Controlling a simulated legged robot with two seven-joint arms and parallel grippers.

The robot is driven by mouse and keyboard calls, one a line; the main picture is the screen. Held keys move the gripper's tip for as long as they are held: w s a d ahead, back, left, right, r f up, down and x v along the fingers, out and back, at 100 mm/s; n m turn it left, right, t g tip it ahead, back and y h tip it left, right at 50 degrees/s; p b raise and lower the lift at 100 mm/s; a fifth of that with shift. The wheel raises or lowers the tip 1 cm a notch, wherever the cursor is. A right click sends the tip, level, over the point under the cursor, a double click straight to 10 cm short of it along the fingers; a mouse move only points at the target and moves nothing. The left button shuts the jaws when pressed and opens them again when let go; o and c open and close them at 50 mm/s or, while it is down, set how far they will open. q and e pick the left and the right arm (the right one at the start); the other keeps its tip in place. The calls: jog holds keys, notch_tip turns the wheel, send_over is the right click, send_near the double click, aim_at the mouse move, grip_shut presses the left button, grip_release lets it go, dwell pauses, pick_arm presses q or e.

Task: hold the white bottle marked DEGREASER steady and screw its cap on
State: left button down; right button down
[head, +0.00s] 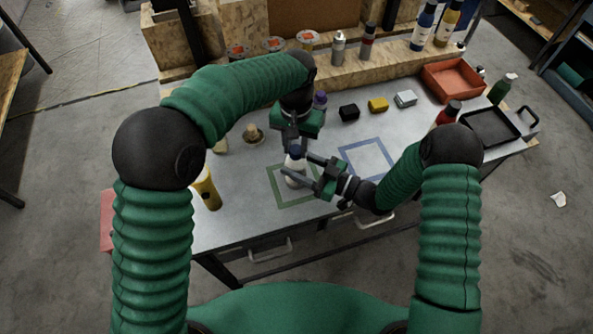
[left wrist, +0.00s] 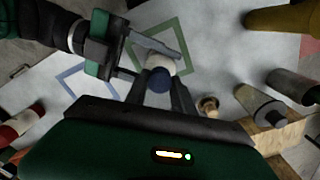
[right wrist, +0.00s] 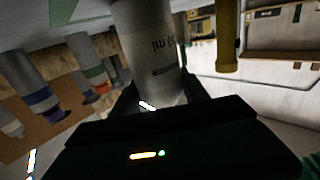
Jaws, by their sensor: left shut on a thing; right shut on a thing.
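The white bottle (head: 294,179) stands upright over the green square outline on the table. In the right wrist view its pale body (right wrist: 150,45) carries dark print that I cannot fully read. My right gripper (head: 300,168) comes in from the side and is shut on the bottle's body. A dark blue cap (left wrist: 160,80) is at the bottle's top, and in the head view it shows (head: 296,151) below my left gripper. My left gripper (left wrist: 160,88) points down from above and is shut on the cap. How the threads sit is hidden.
A yellow bottle (head: 207,188) stands to the left. A blue square outline (head: 367,158) lies to the right, bare. Black, yellow and pale blocks, a red bin (head: 452,79) and a black tray (head: 491,126) are farther right. Several bottles and cans stand on the back ledge.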

pick_arm(q)
jog(key=m, duration=0.6)
jog(key=shift+w+m, duration=0.15)
jog(key=shift+m, duration=0.25)
pick_arm(e)
jog(key=shift+s+a, duration=0.15)
jog(key=shift+s, duration=0.05)
pick_arm(q)
jog(key=m, duration=0.6)
jog(key=shift+m, duration=0.4)
jog(key=m, duration=1)
jog(key=c, duration=1.5)
grip_release()
jog(key=o, duration=0.4)
jog(key=shift+s, duration=0.2)
jog(key=shift+o, duration=0.2)
pick_arm(e)
jog(key=shift+w, duration=0.1)
pick_arm(q)
jog(key=shift+r, duration=2.25)
